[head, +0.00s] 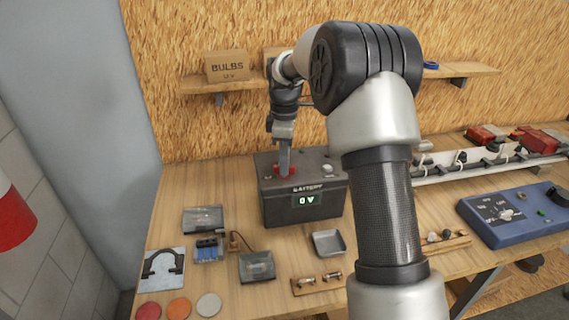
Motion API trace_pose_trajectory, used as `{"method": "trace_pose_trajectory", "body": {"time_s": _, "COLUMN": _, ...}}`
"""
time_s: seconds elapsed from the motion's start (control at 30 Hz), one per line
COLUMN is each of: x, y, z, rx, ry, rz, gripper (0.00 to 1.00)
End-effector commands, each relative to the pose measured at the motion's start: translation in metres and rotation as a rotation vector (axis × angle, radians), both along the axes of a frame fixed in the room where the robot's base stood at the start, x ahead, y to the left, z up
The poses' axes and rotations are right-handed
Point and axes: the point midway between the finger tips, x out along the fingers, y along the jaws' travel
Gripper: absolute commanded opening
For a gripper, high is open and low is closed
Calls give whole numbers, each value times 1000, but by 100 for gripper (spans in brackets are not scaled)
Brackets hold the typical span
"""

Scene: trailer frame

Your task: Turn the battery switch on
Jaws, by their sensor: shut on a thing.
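The dark battery box (325,209) stands on the wooden workbench with a display (306,200) that reads 0 V. A red switch (292,172) sits on its top at the left. My gripper (285,171) points down onto the battery's top and is shut on the red switch, which it partly hides. A pale terminal (328,168) shows on the battery's top right. My arm comes in from the right front and covers part of the bench.
A blue control panel (515,214) is at right. A shelf holds a bulbs box (227,66) above.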

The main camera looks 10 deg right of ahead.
Motion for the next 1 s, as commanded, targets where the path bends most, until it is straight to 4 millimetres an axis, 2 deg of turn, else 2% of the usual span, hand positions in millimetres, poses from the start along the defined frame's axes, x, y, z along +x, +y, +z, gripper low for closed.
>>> {"method": "trace_pose_trajectory", "body": {"time_s": 0.13, "x": 0, "y": 0, "z": 1, "rx": -1, "ry": 1, "rz": -152, "gripper": 0}}
{"method": "trace_pose_trajectory", "body": {"time_s": 0.47, "x": 0, "y": 0, "z": 1, "rx": -1, "ry": 1, "rz": -208, "gripper": 0}}
{"method": "trace_pose_trajectory", "body": {"time_s": 0.7, "x": 0, "y": 0, "z": 1, "rx": -1, "ry": 0, "rz": -553, "gripper": 0}}
{"method": "trace_pose_trajectory", "body": {"time_s": 0.77, "x": 0, "y": 0, "z": 1, "rx": 1, "ry": 1, "rz": -601, "gripper": 0}}
{"method": "trace_pose_trajectory", "body": {"time_s": 1.0, "x": 0, "y": 0, "z": 0, "rx": 0, "ry": 0, "rz": -624, "gripper": 0}}
